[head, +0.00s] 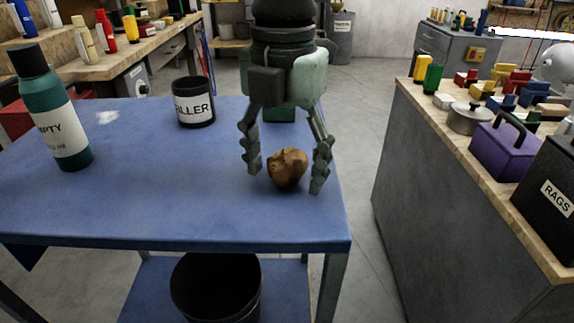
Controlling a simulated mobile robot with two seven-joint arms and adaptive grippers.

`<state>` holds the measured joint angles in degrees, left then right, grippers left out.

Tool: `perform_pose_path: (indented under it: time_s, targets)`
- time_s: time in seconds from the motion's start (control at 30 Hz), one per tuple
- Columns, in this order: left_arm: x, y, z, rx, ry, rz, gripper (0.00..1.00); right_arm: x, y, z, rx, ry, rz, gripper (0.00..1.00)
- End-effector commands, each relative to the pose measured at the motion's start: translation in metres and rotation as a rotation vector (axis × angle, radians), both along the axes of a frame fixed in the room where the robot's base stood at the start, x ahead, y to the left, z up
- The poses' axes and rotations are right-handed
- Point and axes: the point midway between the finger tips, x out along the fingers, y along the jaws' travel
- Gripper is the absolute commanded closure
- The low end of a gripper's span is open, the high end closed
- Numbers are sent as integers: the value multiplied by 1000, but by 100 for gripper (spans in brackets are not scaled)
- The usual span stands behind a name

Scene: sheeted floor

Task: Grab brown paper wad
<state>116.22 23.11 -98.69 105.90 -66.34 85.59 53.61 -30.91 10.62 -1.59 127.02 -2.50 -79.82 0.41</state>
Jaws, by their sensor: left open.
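The brown paper wad (287,167) is a crumpled, rounded lump on the blue table (190,222), near its right edge. My left gripper (287,180) points down over it and is open. One finger is to the left of the wad and the other to its right, with a small gap showing on each side. The wad appears to rest on the table. My right gripper is not in view.
A green bottle (56,120) stands at the table's left, and a black filler pot (193,103) stands behind the wad. A black bin (215,290) is below the table's front edge. A cluttered bench (437,115) stands at right across a floor gap.

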Motion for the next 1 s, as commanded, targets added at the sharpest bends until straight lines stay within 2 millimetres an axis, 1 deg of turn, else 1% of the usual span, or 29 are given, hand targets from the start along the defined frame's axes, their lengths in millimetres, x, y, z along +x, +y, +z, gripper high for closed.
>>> perform_pose_path:
  time_s: [0.07, 0.1, 0.5, 0.53, 0.83, 0.93, 1.0]
  targets:
    - [0, 0, 0, 0, 0, 0, 31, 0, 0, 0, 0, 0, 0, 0]
    - [0, 0, 0, 0, 0, 0, 33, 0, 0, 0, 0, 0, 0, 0]
    - [0, 0, 1, 0, 0, 1, 83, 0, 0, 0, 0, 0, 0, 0]
    - [0, 0, 1, -1, 0, 1, 85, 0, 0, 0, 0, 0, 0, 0]
    - [0, 0, 4, -1, 0, 1, 85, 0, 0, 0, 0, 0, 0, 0]
    - [0, -1, 11, -3, -1, 1, 85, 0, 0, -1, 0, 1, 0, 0]
    - [0, -1, 19, -3, -2, 1, 85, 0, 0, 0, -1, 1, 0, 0]
